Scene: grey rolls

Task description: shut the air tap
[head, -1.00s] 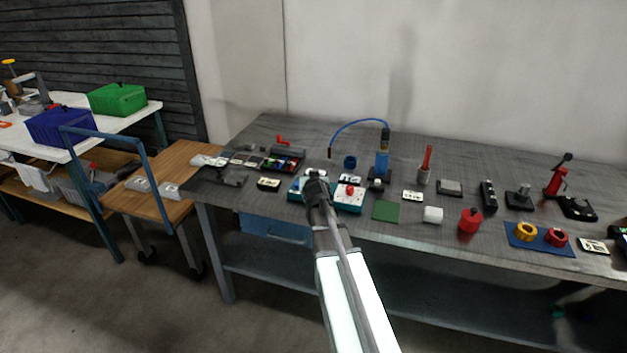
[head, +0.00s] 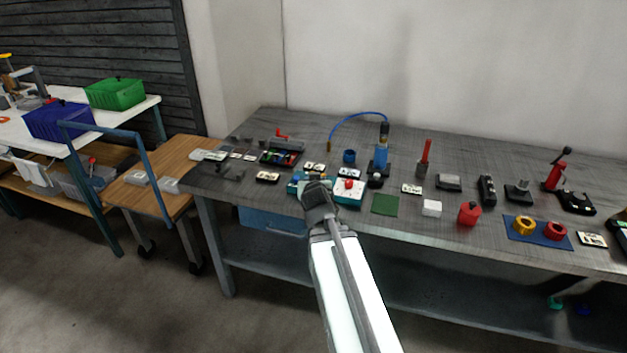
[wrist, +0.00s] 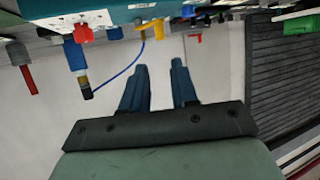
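A teal box with a white face and a red knob (head: 348,184) sits near the bench's front edge; I cannot tell whether this is the air tap. A blue upright unit (head: 381,160) with a black top and a blue hose (head: 357,117) stands behind it. My gripper (head: 316,186) is in front of the teal box's left part and hides some of it. In the wrist view, which appears upside down, my gripper (wrist: 159,66) has its two fingers apart with nothing between them. A teal edge (wrist: 150,14) and a yellow part (wrist: 153,27) lie beyond the fingertips.
The grey bench (head: 310,125) holds many small items. A green mat (head: 385,204), a white block (head: 432,208) and a red container (head: 468,213) are right of the teal box. A blue mat with yellow and red rings (head: 540,243) lies further right. A wooden cart (head: 160,170) stands left.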

